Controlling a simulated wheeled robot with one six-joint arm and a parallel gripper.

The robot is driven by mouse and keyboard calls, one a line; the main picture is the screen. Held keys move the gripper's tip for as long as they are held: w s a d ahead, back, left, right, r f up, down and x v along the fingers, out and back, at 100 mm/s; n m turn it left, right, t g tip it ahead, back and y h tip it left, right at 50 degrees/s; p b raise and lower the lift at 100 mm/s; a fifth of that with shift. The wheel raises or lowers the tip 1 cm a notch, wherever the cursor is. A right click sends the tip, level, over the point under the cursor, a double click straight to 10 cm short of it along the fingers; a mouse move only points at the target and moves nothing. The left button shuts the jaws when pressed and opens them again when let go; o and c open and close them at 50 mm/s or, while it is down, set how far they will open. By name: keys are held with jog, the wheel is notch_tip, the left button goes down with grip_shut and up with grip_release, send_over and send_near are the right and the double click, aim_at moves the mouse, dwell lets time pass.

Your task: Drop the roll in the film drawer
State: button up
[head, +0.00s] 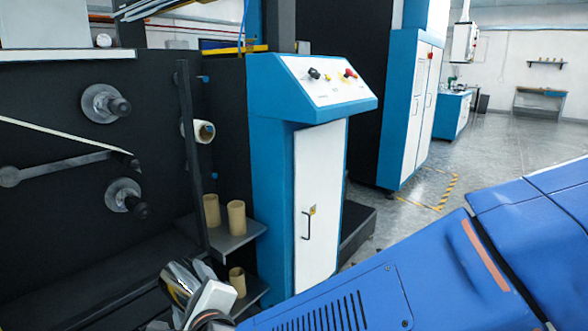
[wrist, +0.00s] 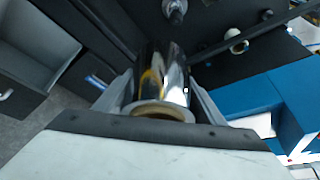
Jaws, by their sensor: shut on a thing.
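A shiny silver film roll (wrist: 168,75) with a tan core end is between the two fingers of my gripper (wrist: 163,92) in the wrist view. The gripper is shut on it. In the head view the roll (head: 178,279) shows at the bottom, held by my gripper (head: 192,292) in front of the dark machine. A grey, open drawer-like compartment (wrist: 42,52) lies at the upper left of the wrist view, apart from the roll. I cannot tell for sure that it is the film drawer. No drawer is clear in the head view.
Tan cores (head: 236,217) stand on small dark shelves (head: 238,238) right of the roll. Black spindles (head: 105,104) jut from the machine (head: 60,145). A blue-and-white control cabinet (head: 320,195) stands beside it. Open floor (head: 485,165) lies at the right.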

jog(key=w+d+f+m+t+h, duration=0.1)
jog(key=w+d+f+m+h, duration=0.2)
jog(key=w, duration=0.5)
jog(key=w+d+f+t+h, duration=0.1)
jog(key=w+d+f, duration=0.3)
jog(key=w, duration=0.5)
jog(key=w+d+f+m+h, duration=0.25)
jog(key=w+d+f, duration=0.35)
jog(key=w+d, duration=0.55)
jog(key=w+d+f+m+h, duration=0.25)
jog(key=w+d+f, duration=0.5)
jog(key=d, duration=0.65)
jog(key=w+d+f+m+h, duration=0.1)
jog(key=w+d+f+h, duration=0.15)
jog(key=d, duration=0.65)
jog(key=w+d+f+m+h, duration=0.15)
jog(key=d+f, duration=0.25)
jog(key=d, duration=0.6)
jog(key=s+d, duration=0.6)
jog(key=d, duration=0.2)
jog(key=shift+n, duration=0.25)
